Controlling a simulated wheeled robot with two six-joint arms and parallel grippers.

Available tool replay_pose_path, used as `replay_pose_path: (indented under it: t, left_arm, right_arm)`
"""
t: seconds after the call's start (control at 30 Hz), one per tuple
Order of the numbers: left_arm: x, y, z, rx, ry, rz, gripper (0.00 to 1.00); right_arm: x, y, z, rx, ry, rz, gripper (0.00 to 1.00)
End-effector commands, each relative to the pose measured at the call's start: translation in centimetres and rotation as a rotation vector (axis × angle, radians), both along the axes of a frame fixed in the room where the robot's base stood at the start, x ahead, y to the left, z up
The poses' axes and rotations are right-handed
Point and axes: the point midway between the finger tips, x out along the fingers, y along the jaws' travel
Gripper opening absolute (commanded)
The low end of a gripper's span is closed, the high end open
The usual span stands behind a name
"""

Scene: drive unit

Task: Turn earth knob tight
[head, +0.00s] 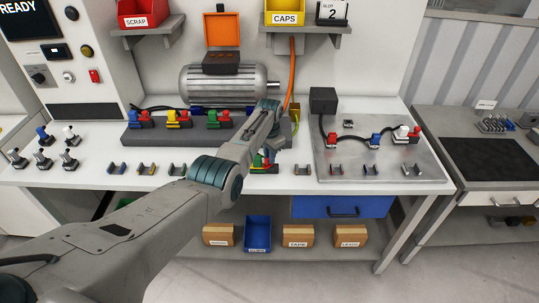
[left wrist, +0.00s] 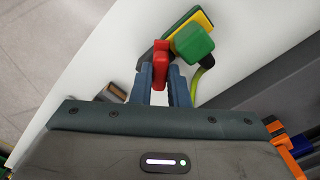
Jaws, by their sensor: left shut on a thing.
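A green-and-yellow connector, which looks like the earth one, shows in the left wrist view with a green block (left wrist: 193,42) on a green and yellow base (left wrist: 203,18). A red knob (left wrist: 160,50) stands beside the green block. My left gripper (left wrist: 161,74) is shut on this red knob, with one finger on each side. Whether the knob is tight cannot be told. My right gripper is not in view.
A grey block (head: 175,134) carries blue, yellow and green connectors with red parts. A motor (head: 228,83) stands behind it. A metal plate (head: 374,158) with cabled connectors lies to the right. Small clips (head: 146,169) line the front edge, and several knobbed posts (head: 43,140) stand left.

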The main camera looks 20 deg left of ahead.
Motion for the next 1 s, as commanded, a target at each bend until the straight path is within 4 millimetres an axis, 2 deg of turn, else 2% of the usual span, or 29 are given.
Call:
replay_pose_path:
  t: [0.6,1.0]
  left_arm:
    - [0.05,-0.01,0.10,0.000,-0.001,-0.543,0.00]
    - [0.07,-0.02,0.10,0.000,-0.003,-0.718,0.00]
  right_arm:
    - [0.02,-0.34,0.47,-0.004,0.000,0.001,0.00]
    - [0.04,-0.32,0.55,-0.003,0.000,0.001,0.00]
